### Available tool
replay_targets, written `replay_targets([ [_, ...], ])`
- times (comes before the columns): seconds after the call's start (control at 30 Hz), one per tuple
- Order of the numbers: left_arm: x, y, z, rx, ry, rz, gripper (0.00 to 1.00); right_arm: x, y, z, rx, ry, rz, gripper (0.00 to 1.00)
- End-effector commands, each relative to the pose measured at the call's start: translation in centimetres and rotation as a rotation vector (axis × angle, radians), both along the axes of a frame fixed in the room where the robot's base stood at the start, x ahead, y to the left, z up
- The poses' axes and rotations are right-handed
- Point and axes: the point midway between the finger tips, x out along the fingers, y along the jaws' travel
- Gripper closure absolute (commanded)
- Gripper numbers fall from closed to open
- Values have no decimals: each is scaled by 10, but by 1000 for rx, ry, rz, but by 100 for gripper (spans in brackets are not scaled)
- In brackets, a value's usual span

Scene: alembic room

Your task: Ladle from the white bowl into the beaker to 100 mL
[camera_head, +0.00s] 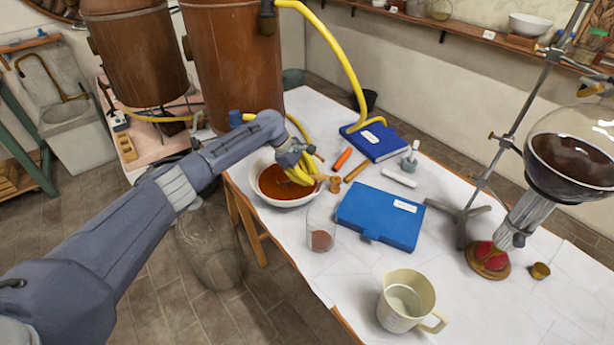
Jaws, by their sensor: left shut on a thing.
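The white bowl (290,204) stands near the table's left edge and holds red-brown liquid. My left gripper (303,172), with yellow fingers, is over the bowl's right side. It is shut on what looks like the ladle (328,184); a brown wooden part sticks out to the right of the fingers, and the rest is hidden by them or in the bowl. The clear glass beaker (321,216) stands upright just right of and in front of the bowl, with a little brown liquid at its bottom. Its markings are too small to read. My right gripper is not in view.
A blue case (382,215) lies right of the beaker. A cream jug (405,305) stands at the front. A metal stand (463,225) and a round flask (575,150) are on the right. A blue book (375,143), a white rod and orange marker lie behind.

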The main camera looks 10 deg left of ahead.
Motion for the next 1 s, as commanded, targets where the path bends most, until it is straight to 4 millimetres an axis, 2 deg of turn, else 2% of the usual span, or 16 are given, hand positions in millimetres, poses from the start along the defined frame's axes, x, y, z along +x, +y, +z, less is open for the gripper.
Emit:
replay_targets([
  [0.37, 0, -3, 1, 39, -9, -1, 100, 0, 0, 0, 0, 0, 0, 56],
  [1.0, 0, -2, 21, 41, -9, 0, 100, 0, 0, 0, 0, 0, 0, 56],
])
